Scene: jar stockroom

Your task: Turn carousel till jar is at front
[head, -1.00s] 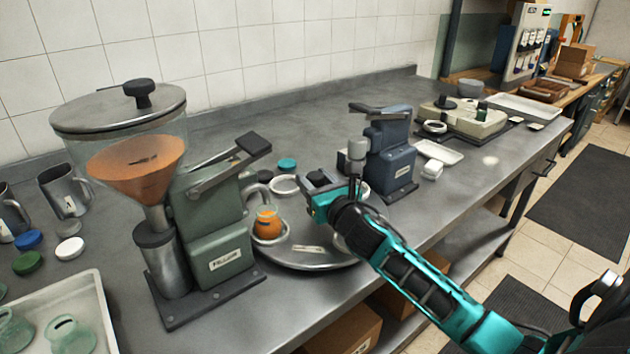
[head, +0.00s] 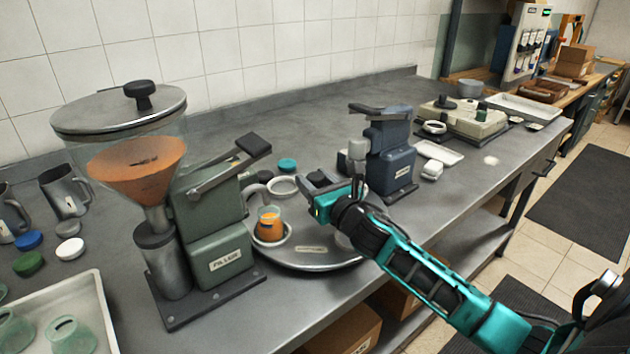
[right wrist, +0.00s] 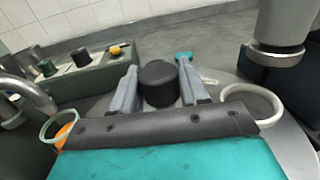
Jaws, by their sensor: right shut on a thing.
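The carousel (head: 330,258) is a round metal turntable on the bench, with white ring seats and a small label. A glass jar (head: 270,226) with orange contents stands in a ring at its left, beside the green filler (head: 215,225); part of the jar also shows at left in the right wrist view (right wrist: 62,132). My right gripper (head: 318,182) is over the carousel's middle. In the right wrist view its fingers are shut on a black knob (right wrist: 158,85). The gripper and arm hide part of the carousel. My left gripper is not in view.
A blue-grey machine (head: 390,155) stands behind and right of the carousel. A hopper (head: 135,150) with orange contents is at left. A tray (head: 85,295) with green glass jars is at the front left. A teal lid (head: 287,165) lies behind the carousel.

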